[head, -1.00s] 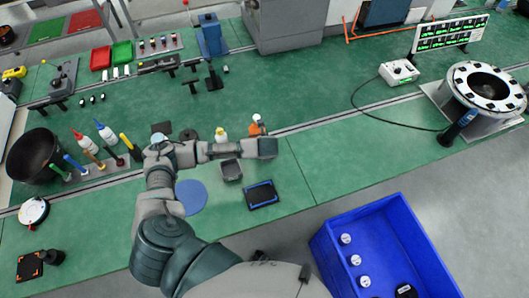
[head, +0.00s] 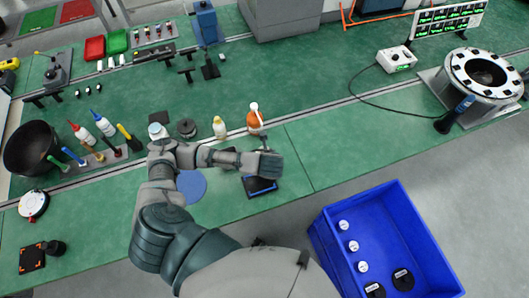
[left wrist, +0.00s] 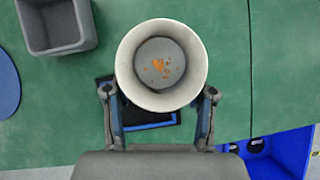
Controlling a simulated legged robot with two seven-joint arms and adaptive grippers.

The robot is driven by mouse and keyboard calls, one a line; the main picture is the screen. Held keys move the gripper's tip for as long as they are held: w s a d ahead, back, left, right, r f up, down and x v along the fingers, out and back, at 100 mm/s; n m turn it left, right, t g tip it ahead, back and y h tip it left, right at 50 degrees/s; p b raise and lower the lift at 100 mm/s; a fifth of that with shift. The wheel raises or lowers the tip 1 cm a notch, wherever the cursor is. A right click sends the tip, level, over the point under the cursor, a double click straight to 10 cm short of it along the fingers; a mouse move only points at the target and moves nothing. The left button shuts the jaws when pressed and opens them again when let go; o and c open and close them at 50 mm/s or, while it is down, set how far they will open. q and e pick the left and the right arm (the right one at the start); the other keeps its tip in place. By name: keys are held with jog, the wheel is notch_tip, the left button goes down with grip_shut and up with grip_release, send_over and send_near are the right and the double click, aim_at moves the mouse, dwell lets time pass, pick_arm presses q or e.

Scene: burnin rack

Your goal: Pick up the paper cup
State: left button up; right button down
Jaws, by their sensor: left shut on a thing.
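The paper cup (left wrist: 160,90) is a pale, round, open cup seen from above in the left wrist view. Orange bits lie on its grey bottom. My left gripper (left wrist: 160,112) has one finger on each side of the cup and is shut on it. In the head view my left gripper (head: 270,165) is over the black tray with blue edging (head: 260,188), and the cup cannot be made out clearly there. That tray also shows below the cup in the left wrist view (left wrist: 152,123). My right gripper is not in view.
A grey square bin (left wrist: 60,28) and a blue disc (head: 191,186) lie left of the cup. An orange bottle (head: 254,119) and a yellowish bottle (head: 219,128) stand behind the arm. A blue crate (head: 330,243) stands at front right. The green bench right of the gripper is clear.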

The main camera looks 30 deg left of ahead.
pick_arm(q)
jog(key=shift+s+d+r, duration=0.1)
jog(key=shift+s+d, duration=0.5)
jog(key=shift+s, duration=0.1)
jog(key=shift+s+d, duration=0.3)
jog(key=shift+s+d+r, duration=0.15)
jog(key=shift+s+d, duration=0.25)
jog(key=shift+d, duration=0.05)
jog(key=shift+s+d, duration=0.25)
jog(key=shift+s, duration=0.1)
jog(key=shift+a, duration=0.15)
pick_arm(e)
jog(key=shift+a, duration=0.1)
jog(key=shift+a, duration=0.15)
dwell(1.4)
